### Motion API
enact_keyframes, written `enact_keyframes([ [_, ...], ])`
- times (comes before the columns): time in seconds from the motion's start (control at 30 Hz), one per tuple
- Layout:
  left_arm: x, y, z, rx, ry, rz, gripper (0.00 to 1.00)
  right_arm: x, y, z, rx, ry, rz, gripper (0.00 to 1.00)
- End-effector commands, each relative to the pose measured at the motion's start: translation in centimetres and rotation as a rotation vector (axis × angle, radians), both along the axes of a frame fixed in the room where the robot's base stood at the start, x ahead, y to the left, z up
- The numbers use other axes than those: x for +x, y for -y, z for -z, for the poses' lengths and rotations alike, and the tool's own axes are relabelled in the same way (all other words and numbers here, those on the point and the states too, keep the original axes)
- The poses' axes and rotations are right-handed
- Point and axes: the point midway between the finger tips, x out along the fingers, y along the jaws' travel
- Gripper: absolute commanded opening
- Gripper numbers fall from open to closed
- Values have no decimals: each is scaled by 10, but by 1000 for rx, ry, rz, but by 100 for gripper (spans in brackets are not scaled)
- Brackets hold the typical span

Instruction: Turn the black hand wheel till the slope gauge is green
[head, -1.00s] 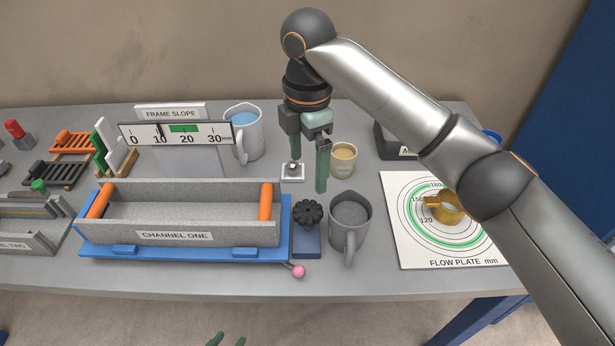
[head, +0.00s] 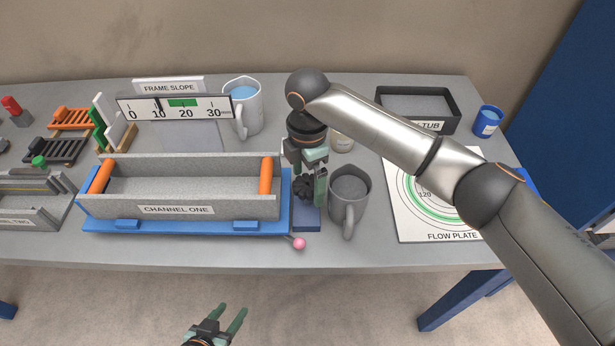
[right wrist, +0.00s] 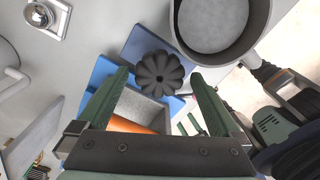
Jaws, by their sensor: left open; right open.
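The black lobed hand wheel (head: 303,186) sits on a blue block at the right end of the channel one frame; it also shows in the right wrist view (right wrist: 160,72). My right gripper (head: 309,184) is open at the wheel, its fingers pointing down on either side of it. Whether they touch it I cannot tell. The frame slope gauge (head: 215,106) stands behind the channel. Its dark pointer is near 10, left of the green band. My left gripper (head: 229,318) is open and empty in front of the table, low in the head view.
A grey mug (head: 349,190) stands close to the right of the wheel. The channel one trough (head: 190,185) with orange ends lies to its left, and a pink ball (head: 299,243) sticks out in front. A jug (head: 244,106) of blue liquid stands behind.

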Motion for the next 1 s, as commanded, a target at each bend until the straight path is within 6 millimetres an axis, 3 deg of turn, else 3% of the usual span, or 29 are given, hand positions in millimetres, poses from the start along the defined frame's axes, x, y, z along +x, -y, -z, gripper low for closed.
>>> enact_keyframes([
  [0.27,1,0,0,0,1,0,50,0,0,1,0,0,0,99],
  [1.0,2,0,-1,0,4,-1,50,0,0,1,0,-1,0,18],
])
